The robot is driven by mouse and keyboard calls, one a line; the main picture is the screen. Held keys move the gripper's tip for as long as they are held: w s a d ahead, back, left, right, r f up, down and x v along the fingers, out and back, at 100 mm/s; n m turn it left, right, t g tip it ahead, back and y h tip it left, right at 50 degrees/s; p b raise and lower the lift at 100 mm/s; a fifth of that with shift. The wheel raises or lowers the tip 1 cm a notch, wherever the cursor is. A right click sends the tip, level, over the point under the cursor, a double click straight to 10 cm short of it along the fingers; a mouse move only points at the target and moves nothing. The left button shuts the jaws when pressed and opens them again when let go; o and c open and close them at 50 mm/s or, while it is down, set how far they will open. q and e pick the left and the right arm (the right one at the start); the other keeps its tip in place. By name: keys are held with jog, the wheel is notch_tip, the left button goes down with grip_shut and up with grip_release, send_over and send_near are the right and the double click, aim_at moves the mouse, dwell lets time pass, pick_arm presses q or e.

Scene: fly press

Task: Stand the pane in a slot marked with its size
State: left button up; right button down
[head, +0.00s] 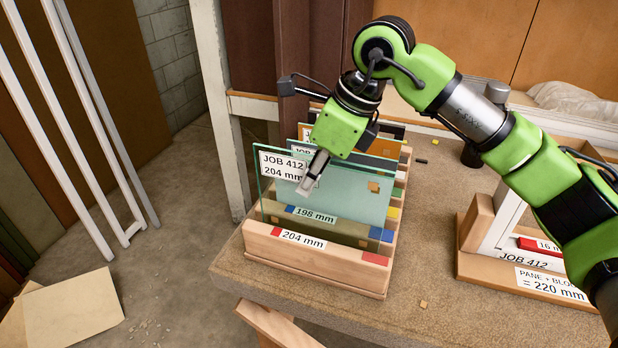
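A clear greenish glass pane (345,195) with a white label reading "JOB 412 204 mm" stands upright at the front of a wooden slotted rack (320,262). The rack's front bar is marked "204 mm" with red patches, and the bar behind it "198 mm" with blue patches. The pane's lower part shows between these two bars; whether its bottom edge is fully seated is hidden. My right gripper (306,186) is at the pane's upper part, with a pale fingertip in front of the glass. I cannot see whether the other finger closes on it. My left gripper is out of view.
Other labelled panes (304,132) stand in slots farther back. A wooden stand (480,262) marked "PANE + BLOCK = 220 mm" is on the bench's right, holding a white frame and a red block. A small cork piece (423,304) lies on the bench. White posts stand at left.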

aim_at(336, 160)
jog(key=shift+f+b, duration=2.15)
jog(key=shift+f, duration=0.6)
jog(key=c, duration=2.2)
grip_release()
jog(key=v, duration=1.2)
jog(key=shift+s, duration=0.1)
jog(key=shift+r, duration=0.1)
